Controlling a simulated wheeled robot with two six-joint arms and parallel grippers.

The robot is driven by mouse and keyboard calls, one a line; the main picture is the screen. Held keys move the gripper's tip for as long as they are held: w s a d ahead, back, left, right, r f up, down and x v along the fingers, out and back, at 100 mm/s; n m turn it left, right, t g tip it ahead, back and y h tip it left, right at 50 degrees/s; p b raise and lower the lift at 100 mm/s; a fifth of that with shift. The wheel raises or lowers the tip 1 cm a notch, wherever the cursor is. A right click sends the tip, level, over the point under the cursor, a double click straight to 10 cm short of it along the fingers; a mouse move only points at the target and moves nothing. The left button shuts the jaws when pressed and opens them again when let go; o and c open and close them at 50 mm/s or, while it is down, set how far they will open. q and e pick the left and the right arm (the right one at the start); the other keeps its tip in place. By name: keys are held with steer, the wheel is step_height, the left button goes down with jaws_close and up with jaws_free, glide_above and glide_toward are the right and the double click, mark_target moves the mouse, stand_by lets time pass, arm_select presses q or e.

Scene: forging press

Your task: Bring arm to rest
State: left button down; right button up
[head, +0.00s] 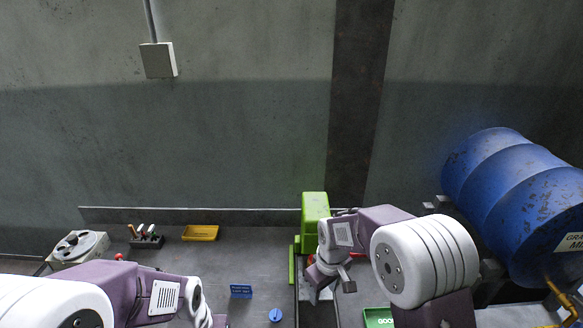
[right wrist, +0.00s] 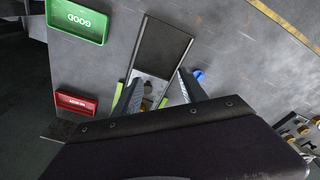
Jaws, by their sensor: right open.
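My right arm comes in from the right in the head view and bends toward the bright green machine (head: 315,207) at the back of the bench. My right gripper (head: 333,283) is at the front of that machine, partly hidden by my own wrist. In the right wrist view the two fingers of the right gripper (right wrist: 158,92) stand apart with nothing seen held between them. A dark framed plate (right wrist: 161,50) lies beyond the fingertips. My left arm shows at the lower left of the head view, but its gripper cannot be made out.
A green GOOD tray (right wrist: 80,18) and a red tray (right wrist: 76,104) lie on the grey bench. A blue knob (head: 275,314), a blue sign (head: 241,291), a yellow tray (head: 200,233) and a lever block (head: 147,240) are also there.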

steer(key=s+d+f+m+b, duration=0.1)
steer(key=s+d+m, duration=0.2)
steer(key=s, duration=0.4)
steer(key=s+d+f+m+b, duration=0.1)
steer(key=s+d+m, duration=0.3)
steer(key=s+d, duration=0.2)
steer(key=s, duration=0.2)
steer(key=shift+s+m, duration=0.3)
steer(key=shift+s, duration=0.1)
